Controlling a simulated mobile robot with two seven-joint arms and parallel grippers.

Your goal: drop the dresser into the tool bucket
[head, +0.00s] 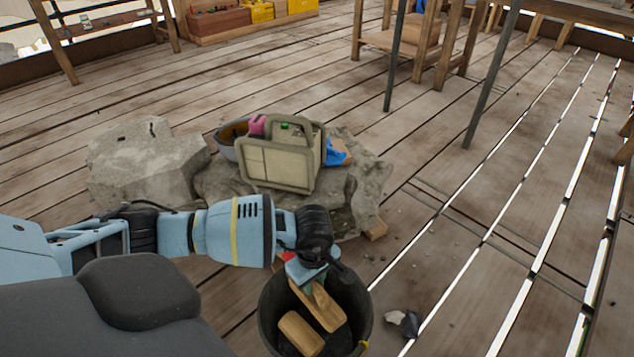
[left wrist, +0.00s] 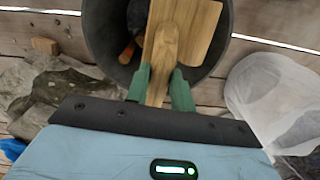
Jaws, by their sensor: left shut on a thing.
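The dresser, a pale wooden tool (head: 325,308), is gripped in my left gripper (head: 306,284). In the left wrist view the dresser (left wrist: 190,30) extends away from the green fingers (left wrist: 161,88), which are shut on its narrow end. The tool bucket (head: 358,300) is a dark round bucket at the bottom middle of the head view. It also shows at the top of the left wrist view (left wrist: 98,32). The dresser is over the bucket's opening; how deep it reaches is unclear. Another wooden piece (head: 299,333) shows within the bucket's opening. My right gripper is not in view.
A beige tool carrier (head: 278,166) stands on a grey cloth-like heap (head: 365,185) behind the bucket. A pale stone block (head: 145,160) sits to its left. Small dark and white bits (head: 405,321) lie right of the bucket. The plank floor at right is mostly clear.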

